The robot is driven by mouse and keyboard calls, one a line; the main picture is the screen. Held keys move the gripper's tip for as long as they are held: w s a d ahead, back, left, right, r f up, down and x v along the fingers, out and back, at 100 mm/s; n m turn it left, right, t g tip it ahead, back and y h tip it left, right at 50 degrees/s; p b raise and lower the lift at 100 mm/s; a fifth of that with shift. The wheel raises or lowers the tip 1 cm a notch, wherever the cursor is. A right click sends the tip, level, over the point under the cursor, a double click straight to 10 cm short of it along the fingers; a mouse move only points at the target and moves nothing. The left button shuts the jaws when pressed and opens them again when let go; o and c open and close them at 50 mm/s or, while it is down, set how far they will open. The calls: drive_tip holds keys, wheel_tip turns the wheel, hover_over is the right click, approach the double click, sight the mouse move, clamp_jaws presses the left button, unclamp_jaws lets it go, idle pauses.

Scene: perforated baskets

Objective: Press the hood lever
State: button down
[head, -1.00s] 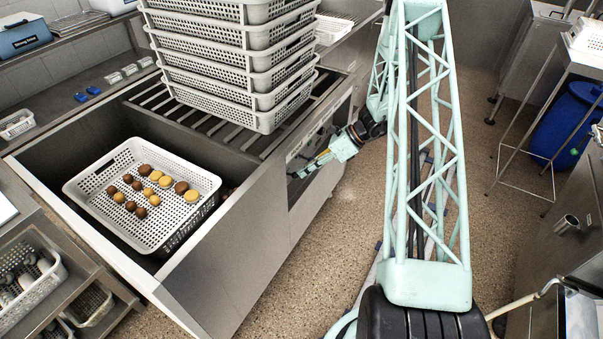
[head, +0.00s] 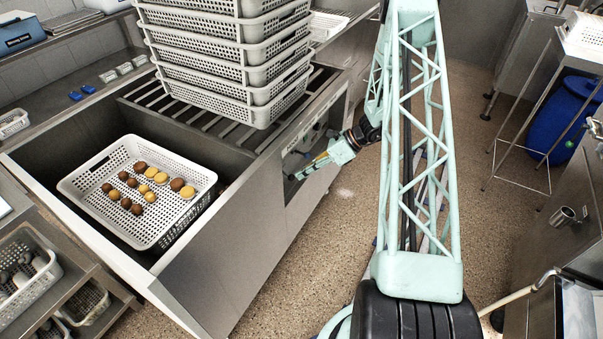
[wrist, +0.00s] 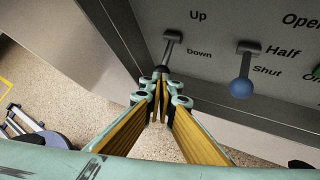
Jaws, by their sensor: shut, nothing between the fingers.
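A lever (wrist: 171,44) sticks out of the grey control panel between the labels "Up" and "Down" in the wrist view. Its outer end is at my fingertips and partly hidden by them. My gripper (wrist: 161,82) is shut and empty, with its yellow-padded fingers pointing at the panel just below that lever; I cannot tell if they touch it. In the head view my gripper (head: 301,174) is at the end face of the steel unit, and the lever is too small to make out there.
A second lever with a blue knob (wrist: 241,87) is right of my fingers, by "Half" and "Shut". A basket of round items (head: 90,196) sits in the sink well. Stacked baskets (head: 235,75) stand on the slatted top. Open floor (head: 330,235) lies before the unit.

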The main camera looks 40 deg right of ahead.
drive_tip(key=shift+r, duration=0.25)
drive_tip(key=shift+r+p, duration=0.35)
drive_tip(key=shift+r, duration=0.15)
drive_tip(key=shift+s+d+r, duration=0.1)
idle(0.4)
